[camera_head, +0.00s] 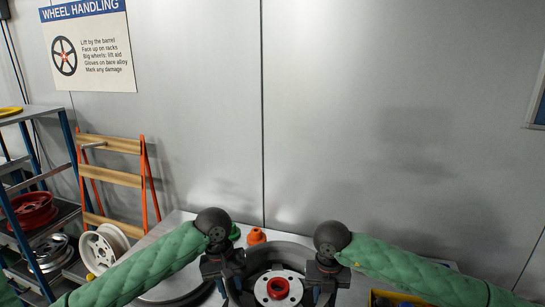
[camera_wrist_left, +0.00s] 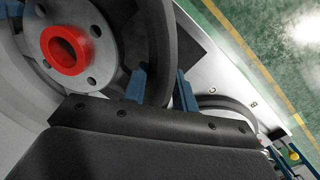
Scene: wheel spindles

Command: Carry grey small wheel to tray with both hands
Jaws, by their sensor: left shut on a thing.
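The grey small wheel (camera_head: 272,276) lies face up between my two grippers at the bottom of the head view, with a dark outer ring and a red ring at its hub. In the left wrist view the wheel (camera_wrist_left: 97,22) fills the upper left. My left gripper (camera_head: 230,288) is shut on the left side of its rim, with blue fingers (camera_wrist_left: 160,88) on either side of the dark wall. My right gripper (camera_head: 322,284) is at the right side of the rim; its fingers are too small to judge. I cannot make out the tray.
A grey table (camera_head: 172,226) carries an orange part (camera_head: 256,236) and a green part behind the wheel. A dark ring shows at its left. A shelf rack (camera_head: 68,207) with a red wheel (camera_head: 32,210) and a white wheel (camera_head: 103,249) by an orange-framed stand are at left.

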